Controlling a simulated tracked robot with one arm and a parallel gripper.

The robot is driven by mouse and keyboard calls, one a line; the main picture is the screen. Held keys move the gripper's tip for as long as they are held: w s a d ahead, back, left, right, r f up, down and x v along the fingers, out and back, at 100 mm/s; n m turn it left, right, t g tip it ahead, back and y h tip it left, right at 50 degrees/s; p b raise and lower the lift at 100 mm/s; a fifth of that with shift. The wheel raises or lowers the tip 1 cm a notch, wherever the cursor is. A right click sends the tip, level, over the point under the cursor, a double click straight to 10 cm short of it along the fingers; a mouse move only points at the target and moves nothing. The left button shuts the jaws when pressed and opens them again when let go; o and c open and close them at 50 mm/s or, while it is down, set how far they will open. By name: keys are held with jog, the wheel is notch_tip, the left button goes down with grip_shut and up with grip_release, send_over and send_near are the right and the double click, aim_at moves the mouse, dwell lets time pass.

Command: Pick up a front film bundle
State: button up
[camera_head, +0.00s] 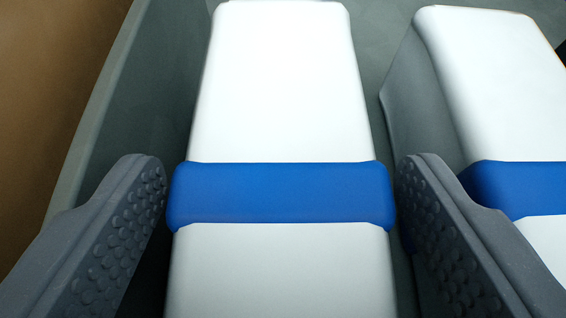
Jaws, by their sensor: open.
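A white film bundle (281,85) with a blue band (281,193) around it lies lengthwise in the middle of the head camera view. My gripper (280,185) is open, with one dark grey studded finger on each side of this bundle at the height of the band. The left finger stands just left of the band with a narrow gap. The right finger is very close to the band's right edge; I cannot tell whether it touches. The lower end of the bundle is cut off by the frame.
A second white bundle (490,80) with a blue band lies to the right, and the right finger stands in the gap between the two. A grey container wall (105,95) rises close on the left, with a brown surface (50,90) beyond it.

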jog(key=shift+x, duration=0.9)
jog(key=shift+r, duration=0.1)
jog(key=shift+c, duration=0.3)
jog(key=c, duration=0.7)
jog(key=shift+c, duration=0.2)
